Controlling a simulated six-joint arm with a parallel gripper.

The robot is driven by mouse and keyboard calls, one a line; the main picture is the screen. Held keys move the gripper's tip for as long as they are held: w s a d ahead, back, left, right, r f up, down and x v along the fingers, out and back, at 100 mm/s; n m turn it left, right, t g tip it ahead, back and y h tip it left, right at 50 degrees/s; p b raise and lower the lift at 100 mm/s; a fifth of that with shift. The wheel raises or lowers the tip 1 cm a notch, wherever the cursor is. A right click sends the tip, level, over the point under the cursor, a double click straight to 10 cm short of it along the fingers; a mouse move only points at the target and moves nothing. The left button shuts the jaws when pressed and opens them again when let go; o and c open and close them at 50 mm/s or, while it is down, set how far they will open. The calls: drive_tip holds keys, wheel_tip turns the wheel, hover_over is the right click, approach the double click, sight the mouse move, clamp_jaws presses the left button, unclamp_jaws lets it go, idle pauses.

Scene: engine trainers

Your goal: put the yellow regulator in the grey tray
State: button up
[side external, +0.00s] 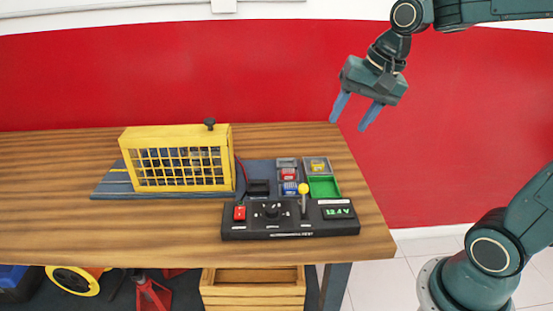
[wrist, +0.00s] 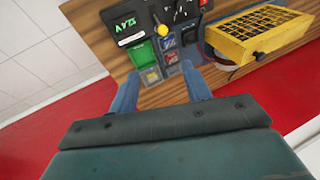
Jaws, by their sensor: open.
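A small yellow block, which looks like the yellow regulator (side external: 318,165), sits in a grey tray (side external: 329,171) at the back right of the bench. In the wrist view, the yellow block (wrist: 152,76) shows inside the grey tray (wrist: 146,85), near the left fingertip. My gripper (side external: 348,125) is open and empty, in the air above and behind the trays. The wrist view shows its two blue fingers (wrist: 161,72) spread apart, with the trays beyond and between them.
A green tray (side external: 323,187) adjoins the grey tray. Red and blue parts (side external: 288,174) sit in compartments to its left. A black control panel (side external: 290,219) with a yellow-knobbed lever (side external: 304,190) stands in front. A yellow caged unit (side external: 177,158) stands left. Bare wood (side external: 355,195) lies right.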

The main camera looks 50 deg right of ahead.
drive_tip(key=s+a+f+n+t, duration=0.1)
drive_tip(key=s+a+n, duration=0.3)
drive_tip(key=s+n, duration=0.5)
drive_tip(key=s+f, duration=0.1)
drive_tip(key=s, duration=0.3)
drive_tip(key=shift+n+h, duration=0.3)
drive_tip(key=shift+n, duration=0.1)
